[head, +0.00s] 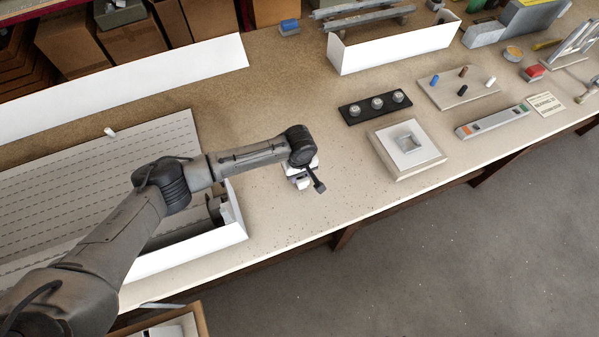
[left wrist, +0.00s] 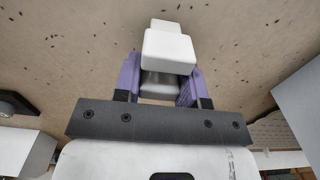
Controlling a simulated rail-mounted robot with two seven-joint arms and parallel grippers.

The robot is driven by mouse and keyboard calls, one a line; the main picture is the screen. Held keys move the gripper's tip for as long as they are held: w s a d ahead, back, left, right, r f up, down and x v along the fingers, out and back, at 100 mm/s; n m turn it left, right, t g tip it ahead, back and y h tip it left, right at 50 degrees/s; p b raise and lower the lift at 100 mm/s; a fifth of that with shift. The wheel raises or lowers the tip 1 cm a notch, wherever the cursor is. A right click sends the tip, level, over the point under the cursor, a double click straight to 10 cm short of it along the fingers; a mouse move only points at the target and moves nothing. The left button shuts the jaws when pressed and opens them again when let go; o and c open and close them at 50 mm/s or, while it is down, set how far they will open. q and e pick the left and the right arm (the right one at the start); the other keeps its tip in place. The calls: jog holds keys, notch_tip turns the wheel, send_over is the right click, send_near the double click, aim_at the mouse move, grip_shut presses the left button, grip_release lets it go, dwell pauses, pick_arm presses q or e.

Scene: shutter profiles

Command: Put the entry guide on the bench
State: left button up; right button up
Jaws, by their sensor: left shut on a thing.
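My left gripper (head: 300,176) hangs over the bench (head: 270,225), near its front edge and just right of the open white box. In the left wrist view the purple fingers of my left gripper (left wrist: 160,78) are shut on a white blocky piece, which looks like the entry guide (left wrist: 170,50). It has a smaller white block on its far side and a grey rounded part between the fingers. In the head view the wrist mostly hides it. I cannot tell whether it touches the bench. My right gripper is not in view.
A white box (head: 190,257) stands left. A long white tray (head: 395,50) stands behind. Bare bench surrounds my gripper.

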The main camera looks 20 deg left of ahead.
pick_arm(q)
jog(key=o, duration=0.9)
notch_tip(320, 180, up, 12)
jog(key=p, duration=0.1)
jog(key=shift+r, duration=0.15)
